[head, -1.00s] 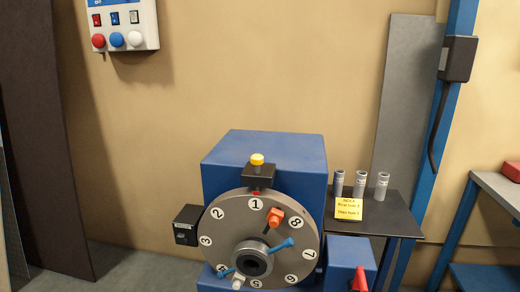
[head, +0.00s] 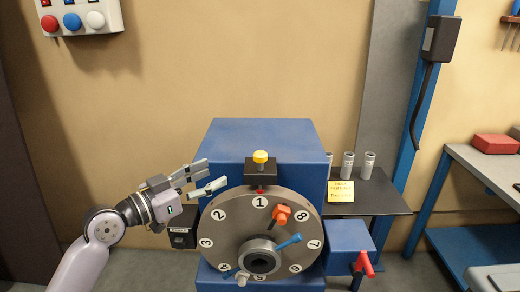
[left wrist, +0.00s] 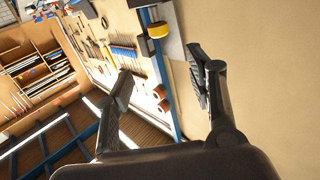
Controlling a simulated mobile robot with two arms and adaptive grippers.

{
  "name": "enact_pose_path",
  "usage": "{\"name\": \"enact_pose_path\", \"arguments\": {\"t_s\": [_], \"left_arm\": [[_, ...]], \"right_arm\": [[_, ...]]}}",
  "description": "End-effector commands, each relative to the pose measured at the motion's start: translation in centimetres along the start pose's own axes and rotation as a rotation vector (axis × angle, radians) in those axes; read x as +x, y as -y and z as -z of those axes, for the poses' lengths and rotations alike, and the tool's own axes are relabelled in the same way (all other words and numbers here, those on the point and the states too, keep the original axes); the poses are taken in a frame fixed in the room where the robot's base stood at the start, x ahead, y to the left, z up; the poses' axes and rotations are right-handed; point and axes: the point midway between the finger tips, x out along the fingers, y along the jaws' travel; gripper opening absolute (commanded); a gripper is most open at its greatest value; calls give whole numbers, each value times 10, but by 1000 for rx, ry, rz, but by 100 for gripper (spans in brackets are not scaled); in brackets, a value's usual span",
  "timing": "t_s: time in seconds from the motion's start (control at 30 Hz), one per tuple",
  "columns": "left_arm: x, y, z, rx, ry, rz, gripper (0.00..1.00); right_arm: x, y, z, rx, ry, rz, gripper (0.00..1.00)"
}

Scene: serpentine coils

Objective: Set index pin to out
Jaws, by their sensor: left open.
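The index pin (head: 260,157) has a yellow knob on top of a black block (head: 261,172). The block sits at the top front of a blue machine housing, just above a grey numbered dial (head: 222,230). The number 1 is at the top of the dial, under a red mark. My left gripper (head: 215,174) is open and empty, left of the pin and apart from it, with its fingers pointing right. In the left wrist view, the two open fingers (left wrist: 160,62) have nothing between them; the pin does not show there.
An orange clamp (head: 282,214) and blue handles (head: 289,240) stick out from the dial. A small black box (head: 181,228) is below my left gripper. A red lever (head: 365,262) is at the lower right. Metal cylinders and a yellow note (head: 341,191) are on a dark shelf.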

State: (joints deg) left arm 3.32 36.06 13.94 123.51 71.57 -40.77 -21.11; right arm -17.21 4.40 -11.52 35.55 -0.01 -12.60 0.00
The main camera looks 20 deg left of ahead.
Motion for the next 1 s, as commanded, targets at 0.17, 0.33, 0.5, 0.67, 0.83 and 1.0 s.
{"name": "enact_pose_path", "arguments": {"t_s": [0.17, 0.33, 0.5, 0.67, 0.83, 1.0], "left_arm": [[34, 1, 6, -6, -4, 1, 50], [72, 0, 5, -6, -2, 1, 50], [110, 0, 4, -5, 0, 0, 50], [139, 0, 2, -5, 0, 0, 50], [157, 1, 1, -3, 1, 2, 50], [164, 0, -1, -2, 2, 2, 50]], "right_arm": [[-18, -5, 1, 0, 1, -6, 40], [-32, -8, 1, -1, 2, -9, 40], [-44, -8, 3, 0, 2, -8, 40], [-52, -7, 3, -1, 2, -8, 40], [-56, -6, 4, 0, 2, -6, 40], [-57, -1, 5, 1, 1, -1, 40]]}}
